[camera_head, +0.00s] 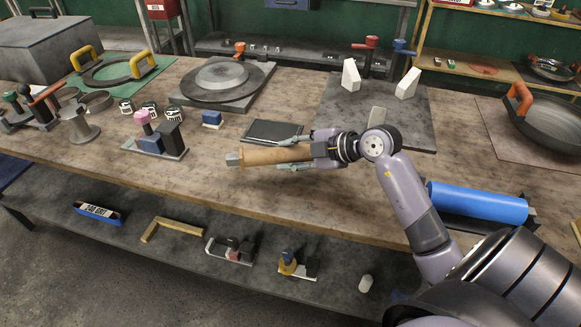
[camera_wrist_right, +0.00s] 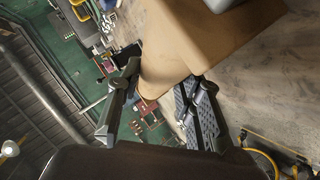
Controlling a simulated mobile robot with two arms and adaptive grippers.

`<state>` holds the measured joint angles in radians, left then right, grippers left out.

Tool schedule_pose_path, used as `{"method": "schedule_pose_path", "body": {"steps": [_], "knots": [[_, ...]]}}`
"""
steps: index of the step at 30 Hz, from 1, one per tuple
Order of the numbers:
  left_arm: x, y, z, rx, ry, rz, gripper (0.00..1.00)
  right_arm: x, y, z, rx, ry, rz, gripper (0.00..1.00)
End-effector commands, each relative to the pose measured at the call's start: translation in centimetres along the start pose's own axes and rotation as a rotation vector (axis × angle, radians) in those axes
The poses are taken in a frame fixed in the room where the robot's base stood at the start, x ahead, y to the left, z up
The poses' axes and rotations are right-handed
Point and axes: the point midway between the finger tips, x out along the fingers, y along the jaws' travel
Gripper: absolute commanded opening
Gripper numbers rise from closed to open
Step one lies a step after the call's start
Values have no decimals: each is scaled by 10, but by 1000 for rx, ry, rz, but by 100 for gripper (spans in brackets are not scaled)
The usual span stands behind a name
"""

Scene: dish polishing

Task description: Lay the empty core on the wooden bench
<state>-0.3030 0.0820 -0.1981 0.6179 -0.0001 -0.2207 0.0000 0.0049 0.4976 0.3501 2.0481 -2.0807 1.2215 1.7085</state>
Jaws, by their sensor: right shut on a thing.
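My right gripper (camera_head: 295,153) is shut on the empty core (camera_head: 258,157), a brown cardboard-coloured tube with a grey block-like piece at its left end. The core lies level, pointing left, over the front part of the wooden bench (camera_head: 215,180). I cannot tell whether it touches the bench top. In the right wrist view, the core (camera_wrist_right: 205,42) fills the space between and beyond the two fingers of the gripper (camera_wrist_right: 160,98). My left gripper is not in view.
A blue roll (camera_head: 480,203) sits on a dark holder to the right of my arm. A dark flat pad (camera_head: 272,131) lies just behind the core. A pink-knobbed fixture (camera_head: 158,140) stands to the left. White wedge blocks (camera_head: 351,76) stand behind on a grey plate. Bare wood shows left of the core.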

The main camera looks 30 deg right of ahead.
Motion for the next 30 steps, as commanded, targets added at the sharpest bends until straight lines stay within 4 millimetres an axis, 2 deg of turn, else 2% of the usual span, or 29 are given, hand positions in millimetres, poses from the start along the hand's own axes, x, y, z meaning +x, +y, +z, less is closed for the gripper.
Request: {"method": "schedule_pose_path", "body": {"steps": [9,30], "knots": [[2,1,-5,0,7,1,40,20,-29,20,3,1,0,0],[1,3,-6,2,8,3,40,27,-39,27,1,1,0,0]]}}
